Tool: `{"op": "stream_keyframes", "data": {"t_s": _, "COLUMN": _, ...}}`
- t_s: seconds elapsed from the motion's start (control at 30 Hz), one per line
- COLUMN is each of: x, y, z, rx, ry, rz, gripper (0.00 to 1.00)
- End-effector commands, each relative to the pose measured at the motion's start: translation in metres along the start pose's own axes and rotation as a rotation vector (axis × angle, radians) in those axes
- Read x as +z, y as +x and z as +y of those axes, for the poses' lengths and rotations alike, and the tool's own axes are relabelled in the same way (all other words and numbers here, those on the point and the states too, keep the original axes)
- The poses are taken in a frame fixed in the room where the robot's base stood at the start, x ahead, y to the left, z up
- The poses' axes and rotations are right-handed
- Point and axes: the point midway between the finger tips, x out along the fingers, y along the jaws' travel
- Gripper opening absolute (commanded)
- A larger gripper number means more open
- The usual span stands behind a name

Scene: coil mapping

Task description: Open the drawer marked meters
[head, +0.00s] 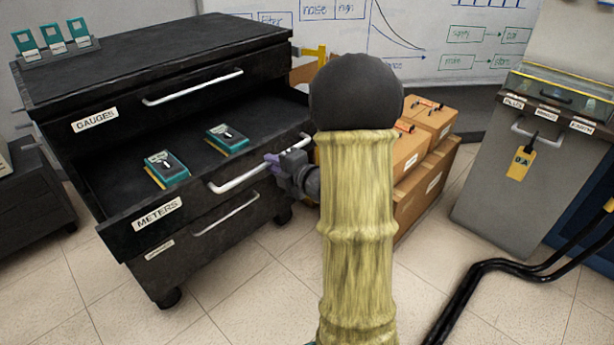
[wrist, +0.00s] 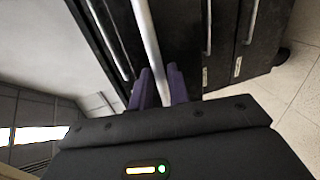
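The black drawer marked METERS (head: 158,214) is pulled out of the dark cabinet, and its inside shows. Two teal meters (head: 167,168) (head: 227,138) lie in it. Its white bar handle (head: 232,184) runs along the front, and it also shows in the wrist view (wrist: 148,40). My gripper (head: 272,160) is at the right part of this handle. In the wrist view its two purple fingers (wrist: 162,88) stand on either side of the bar, with little gap visible. The fingertip contact is partly hidden.
The GAUGES drawer (head: 95,120) above and a lower drawer (head: 225,215) are shut. Teal devices (head: 52,38) stand on the cabinet top. Cardboard boxes (head: 425,185) are behind my arm. A grey cabinet (head: 510,190) and black cables (head: 490,268) are at the right.

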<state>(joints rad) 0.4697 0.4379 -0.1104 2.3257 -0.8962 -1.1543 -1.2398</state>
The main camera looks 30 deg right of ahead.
Motion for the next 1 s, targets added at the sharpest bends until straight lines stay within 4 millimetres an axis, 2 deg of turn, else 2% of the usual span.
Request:
{"op": "stream_keyframes", "data": {"t_s": 0.6, "x": 0.001, "y": -0.124, "z": 0.001, "rx": -0.001, "ry": 0.002, "rz": -0.007, "gripper": 0.18}}
{"op": "stream_keyframes", "data": {"t_s": 0.8, "x": 0.001, "y": -0.145, "z": -0.002, "rx": 0.002, "ry": -0.002, "rz": -0.004, "gripper": 0.18}}
{"op": "stream_keyframes", "data": {"t_s": 1.0, "x": 0.000, "y": -0.153, "z": -0.001, "rx": -0.001, "ry": 0.001, "rz": -0.002, "gripper": 0.18}}
